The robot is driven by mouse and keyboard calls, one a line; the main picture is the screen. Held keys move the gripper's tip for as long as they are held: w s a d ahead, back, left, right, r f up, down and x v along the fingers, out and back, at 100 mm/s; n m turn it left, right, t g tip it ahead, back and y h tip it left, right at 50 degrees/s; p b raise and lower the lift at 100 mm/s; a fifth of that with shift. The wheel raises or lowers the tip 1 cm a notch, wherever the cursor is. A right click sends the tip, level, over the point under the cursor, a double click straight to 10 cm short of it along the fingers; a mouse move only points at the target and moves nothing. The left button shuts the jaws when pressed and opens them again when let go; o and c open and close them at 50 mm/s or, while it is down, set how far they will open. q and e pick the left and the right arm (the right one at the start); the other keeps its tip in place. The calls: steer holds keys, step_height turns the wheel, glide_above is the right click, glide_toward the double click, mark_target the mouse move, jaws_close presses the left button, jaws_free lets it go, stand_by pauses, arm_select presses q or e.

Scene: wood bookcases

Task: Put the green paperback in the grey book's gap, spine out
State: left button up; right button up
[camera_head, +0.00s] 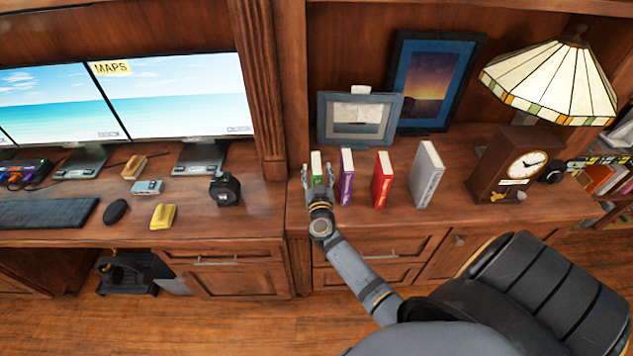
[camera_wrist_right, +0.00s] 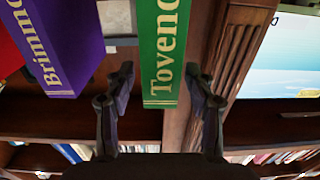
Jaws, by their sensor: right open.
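The green paperback (camera_head: 316,160) stands upright at the left end of a spaced row on the wooden counter. The grey book (camera_head: 426,175) stands upright at the row's right end. Open counter lies between it and the red book. My left gripper is not in view.
A purple book (camera_head: 346,178) stands close right of the green one, then a red book (camera_head: 382,180). Picture frames (camera_head: 358,119) stand behind. A clock (camera_head: 515,165) and a lamp (camera_head: 555,80) are at the right. A wooden post (camera_head: 262,90) is at the left.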

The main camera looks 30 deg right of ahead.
mark_target(316, 163)
steer(key=x, duration=0.3)
steer(key=shift+w+f, duration=0.1)
steer(key=shift+w, duration=0.05)
steer(key=shift+c, duration=1.1)
jaws_close()
